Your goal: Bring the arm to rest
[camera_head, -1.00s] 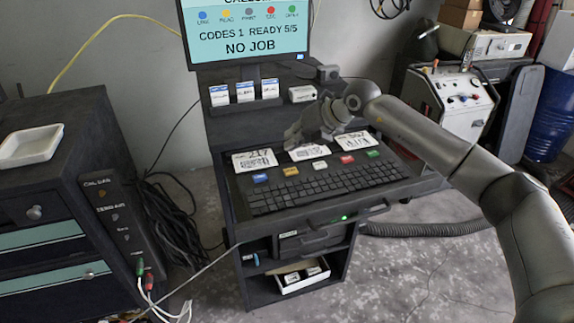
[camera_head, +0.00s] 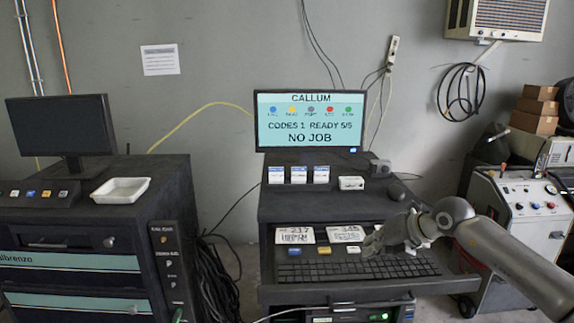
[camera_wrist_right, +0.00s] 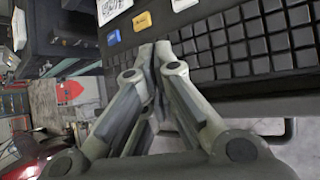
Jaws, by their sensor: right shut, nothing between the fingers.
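My right gripper (camera_head: 376,244) is above the keyboard (camera_head: 340,271) on the console, with its arm coming in from the right. The right wrist view shows its two fingers (camera_wrist_right: 155,55) together at the tips, with nothing between them, near the keyboard's edge. Part of the keyboard and a card behind it are hidden by the gripper and wrist in the head view. My left gripper is not in view.
A monitor (camera_head: 310,121) on the console reads "NO JOB". A dark cabinet with a white tray (camera_head: 120,190) stands to the left. A white machine (camera_head: 520,215) stands close to my right arm. Cables (camera_head: 215,285) hang between cabinet and console.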

